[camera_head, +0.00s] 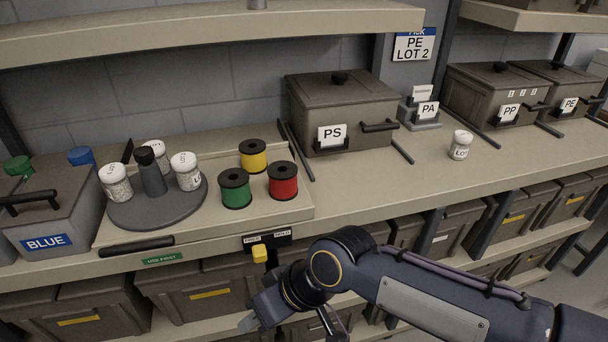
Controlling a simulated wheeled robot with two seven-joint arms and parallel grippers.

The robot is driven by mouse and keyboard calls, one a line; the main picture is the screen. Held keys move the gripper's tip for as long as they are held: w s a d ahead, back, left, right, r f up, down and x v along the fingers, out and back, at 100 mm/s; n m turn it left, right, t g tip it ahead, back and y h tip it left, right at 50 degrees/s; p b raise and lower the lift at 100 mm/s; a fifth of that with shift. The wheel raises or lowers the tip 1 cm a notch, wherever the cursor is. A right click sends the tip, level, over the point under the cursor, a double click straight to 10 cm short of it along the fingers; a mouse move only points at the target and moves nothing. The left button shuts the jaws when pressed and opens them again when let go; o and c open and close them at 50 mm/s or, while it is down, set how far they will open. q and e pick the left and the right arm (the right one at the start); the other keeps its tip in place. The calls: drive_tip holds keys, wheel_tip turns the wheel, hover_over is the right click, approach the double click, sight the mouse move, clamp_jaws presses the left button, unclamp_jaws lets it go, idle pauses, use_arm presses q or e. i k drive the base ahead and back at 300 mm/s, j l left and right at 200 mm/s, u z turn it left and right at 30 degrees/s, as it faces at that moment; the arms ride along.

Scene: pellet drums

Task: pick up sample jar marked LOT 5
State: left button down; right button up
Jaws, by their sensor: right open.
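A white-capped jar (460,145) stands upright on the shelf at right. Its label begins with LOT, but I cannot read the number. Three more white-capped jars stand on a dark round turntable (150,212) at left: a left jar (116,184), a back jar (155,153) and a right jar (186,172). The right jar shows part of a label; no lot number is legible on any of them. My right gripper (288,326) is open below the shelf's front edge, apart from all jars and partly cut off by the bottom edge. My left gripper is out of view.
Green (235,189), red (283,181) and yellow (253,156) spools stand right of the turntable. A PS drum box (340,110) stands behind, and a PP box (497,100) at right. A yellow knob (260,254) sits at the shelf front. The shelf between spools and lone jar is mostly clear.

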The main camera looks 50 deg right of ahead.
sight(462, 139)
drive_tip(key=k+l+z, duration=0.1)
drive_tip(key=z, duration=2.55)
drive_tip(key=u, duration=0.25)
drive_tip(key=i+l+u, duration=0.15)
drive_tip(key=i+u, duration=0.15)
drive_tip(key=u, duration=0.2)
drive_tip(key=i+l+u, duration=0.3)
drive_tip(key=u, duration=0.15)
drive_tip(key=i+l, duration=0.2)
drive_tip(key=l, duration=0.15)
drive_tip(key=i+l+u, duration=0.1)
drive_tip(key=l, duration=0.25)
drive_tip(key=i+l, duration=0.3)
drive_tip(key=l+u, duration=0.05)
